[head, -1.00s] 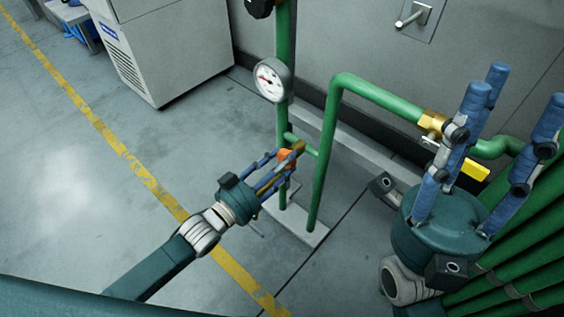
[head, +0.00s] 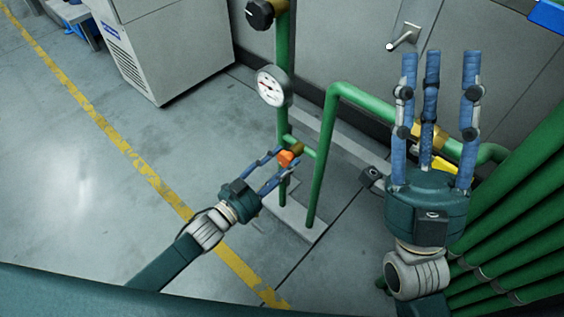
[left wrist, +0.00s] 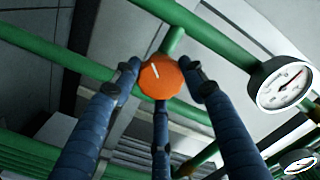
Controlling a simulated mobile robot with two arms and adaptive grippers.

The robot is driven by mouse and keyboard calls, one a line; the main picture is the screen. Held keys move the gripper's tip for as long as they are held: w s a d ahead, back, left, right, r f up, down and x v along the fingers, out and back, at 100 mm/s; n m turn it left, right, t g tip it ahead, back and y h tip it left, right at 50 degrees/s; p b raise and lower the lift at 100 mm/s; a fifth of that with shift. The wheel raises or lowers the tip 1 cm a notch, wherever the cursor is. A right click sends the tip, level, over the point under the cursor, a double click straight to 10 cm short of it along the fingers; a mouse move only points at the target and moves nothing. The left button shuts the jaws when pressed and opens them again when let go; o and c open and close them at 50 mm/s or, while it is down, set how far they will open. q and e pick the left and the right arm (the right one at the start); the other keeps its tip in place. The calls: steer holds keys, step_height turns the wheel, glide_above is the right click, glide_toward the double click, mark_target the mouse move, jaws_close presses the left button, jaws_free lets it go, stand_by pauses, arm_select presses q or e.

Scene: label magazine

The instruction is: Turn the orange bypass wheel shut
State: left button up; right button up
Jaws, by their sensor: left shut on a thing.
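The orange bypass wheel (head: 285,158) is a small round knob on a brass valve (head: 297,149) low on the green pipework. In the left wrist view the wheel (left wrist: 162,80) faces me, with a short white mark slightly tilted from upright. My left gripper (head: 281,160) is shut on the wheel, its blue fingers around the rim from several sides. The fingers partly hide the wheel's edge. My right gripper (head: 438,60) is open and empty, fingers pointing up, apart from the wheel and in front of the right-hand pipe.
A white-faced gauge (head: 270,86) and a black knob (head: 260,14) sit on the pipe above the wheel. A brass valve with a yellow handle (head: 446,165) is behind my right gripper. Green pipes (head: 515,225) fill the right. Floor at left is clear.

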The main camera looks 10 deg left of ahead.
arm_select(q)
steer(key=o, duration=1.1)
steer(key=shift+a+f, duration=0.15)
steer(key=shift+f, duration=0.15)
steer(key=shift+o, duration=0.3)
steer(key=shift+r, duration=0.1)
steer(key=v, duration=1.2)
